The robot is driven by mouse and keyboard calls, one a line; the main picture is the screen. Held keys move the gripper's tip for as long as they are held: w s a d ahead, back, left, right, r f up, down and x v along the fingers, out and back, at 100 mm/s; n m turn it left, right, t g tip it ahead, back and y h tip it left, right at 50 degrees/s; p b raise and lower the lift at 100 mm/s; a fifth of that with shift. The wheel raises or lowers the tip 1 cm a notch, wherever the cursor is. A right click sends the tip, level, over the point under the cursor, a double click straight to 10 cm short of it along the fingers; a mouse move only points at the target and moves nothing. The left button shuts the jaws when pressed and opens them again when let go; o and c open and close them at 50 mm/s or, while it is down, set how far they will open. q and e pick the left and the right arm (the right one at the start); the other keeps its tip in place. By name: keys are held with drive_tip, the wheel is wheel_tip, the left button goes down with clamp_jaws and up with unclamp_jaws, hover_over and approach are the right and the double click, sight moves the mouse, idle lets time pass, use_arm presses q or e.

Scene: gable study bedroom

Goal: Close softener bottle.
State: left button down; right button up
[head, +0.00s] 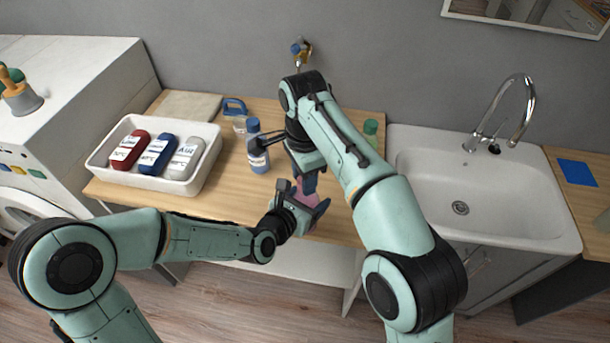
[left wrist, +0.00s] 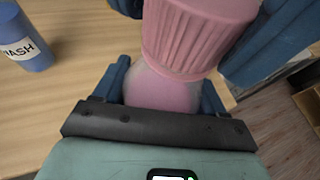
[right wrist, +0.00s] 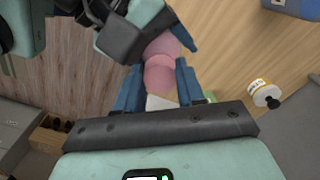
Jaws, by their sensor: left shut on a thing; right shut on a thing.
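The softener bottle (head: 306,197) is pink and mostly hidden by my grippers in the head view. In the left wrist view its translucent pink body (left wrist: 160,90) sits between the fingers of my left gripper (left wrist: 165,90), which is shut on it. A ribbed pink cap (left wrist: 200,32) is at the bottle's upper end, between the blue fingers of my right gripper (head: 309,184), which is shut on it. Pink parts (right wrist: 160,72) also show between the right fingers in the right wrist view. I cannot tell whether the cap is fully seated.
A blue wash bottle (head: 257,150) stands on the wooden counter (head: 225,190), left of my right arm. A white tray (head: 100,158) holds red, blue and grey bottles. A green bottle (head: 370,128) stands behind my right arm. The sink (head: 500,195) is at right.

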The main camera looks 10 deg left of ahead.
drive_tip(key=m, duration=0.4)
drive_tip(key=shift+w+m, duration=0.1)
drive_tip(key=shift+m, duration=0.3)
drive_tip(key=m, duration=0.4)
drive_tip(key=shift+m, duration=0.4)
drive_tip(key=m, duration=0.4)
drive_tip(key=shift+w, duration=0.1)
drive_tip(key=m, duration=0.3)
drive_tip(key=shift+m, duration=0.4)
drive_tip(key=shift+w, duration=0.1)
drive_tip(key=o, duration=1)
drive_tip(key=shift+s+a, duration=0.15)
drive_tip(key=shift+s, duration=0.05)
drive_tip(key=shift+r, duration=0.1)
